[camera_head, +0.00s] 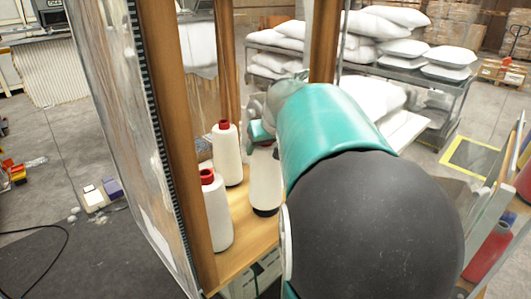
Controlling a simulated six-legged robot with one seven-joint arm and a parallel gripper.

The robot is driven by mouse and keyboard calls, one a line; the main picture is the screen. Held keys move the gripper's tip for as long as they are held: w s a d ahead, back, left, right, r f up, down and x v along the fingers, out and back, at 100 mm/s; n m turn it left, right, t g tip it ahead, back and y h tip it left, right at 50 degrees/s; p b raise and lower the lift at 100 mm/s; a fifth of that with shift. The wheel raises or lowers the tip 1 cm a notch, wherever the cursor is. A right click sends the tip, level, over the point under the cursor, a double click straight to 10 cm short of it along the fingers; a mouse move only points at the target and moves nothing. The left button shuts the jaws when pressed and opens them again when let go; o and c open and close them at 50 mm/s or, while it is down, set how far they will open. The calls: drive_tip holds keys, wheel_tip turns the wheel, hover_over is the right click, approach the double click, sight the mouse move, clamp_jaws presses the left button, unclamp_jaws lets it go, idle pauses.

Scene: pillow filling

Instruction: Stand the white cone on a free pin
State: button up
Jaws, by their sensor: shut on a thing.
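The white cone (266,182) is upright under my gripper (262,138), with a dark rim at its foot. My gripper is shut on its top; the arm hides part of the cone's right side. I cannot tell whether its foot touches the wooden shelf (236,262) or hangs just above it. Two other white cones with red tops, a near one (216,212) and a farther one (228,158), stand on the shelf to the left. No bare pin can be made out; my arm covers the right part of the shelf.
A wooden post (178,130) and a clear panel (120,120) close off the left side. Another post (323,45) rises behind my arm. Racks of white pillows (400,48) stand behind.

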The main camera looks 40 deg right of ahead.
drive_tip(key=shift+f, duration=0.9)
drive_tip(key=shift+f, duration=0.2)
drive_tip(key=o, duration=1.9)
drive_tip(key=v, duration=1.2)
drive_tip(key=shift+d+r, duration=0.1)
drive_tip(key=shift+r, duration=0.1)
